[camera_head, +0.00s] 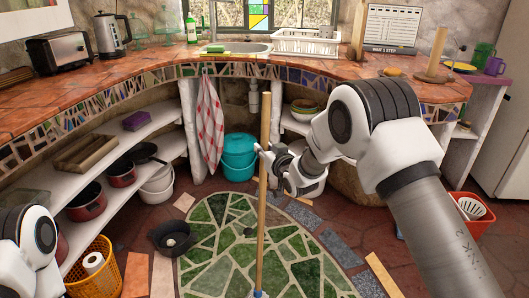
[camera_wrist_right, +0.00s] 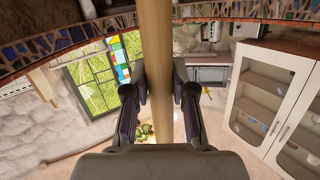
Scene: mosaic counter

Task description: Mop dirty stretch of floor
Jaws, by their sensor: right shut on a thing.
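A mop with a long wooden handle (camera_head: 264,180) stands nearly upright in the head view. Its blue and white head (camera_head: 260,294) is at the bottom edge, mostly cut off. My right gripper (camera_head: 266,155) is shut on the handle about midway up. In the right wrist view the handle (camera_wrist_right: 156,50) passes between the two fingers of the gripper (camera_wrist_right: 158,95). The floor has a round green mosaic (camera_head: 215,270) with pale joints. A small dark spot (camera_head: 248,232) shows on it near the handle. My left arm shows at the lower left; its gripper is out of view.
A teal bucket (camera_head: 238,160) stands under the curved counter (camera_head: 150,75). A yellow basket (camera_head: 95,270) is at lower left, a red crate (camera_head: 470,215) at right. Loose planks (camera_head: 136,274) lie beside the mosaic.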

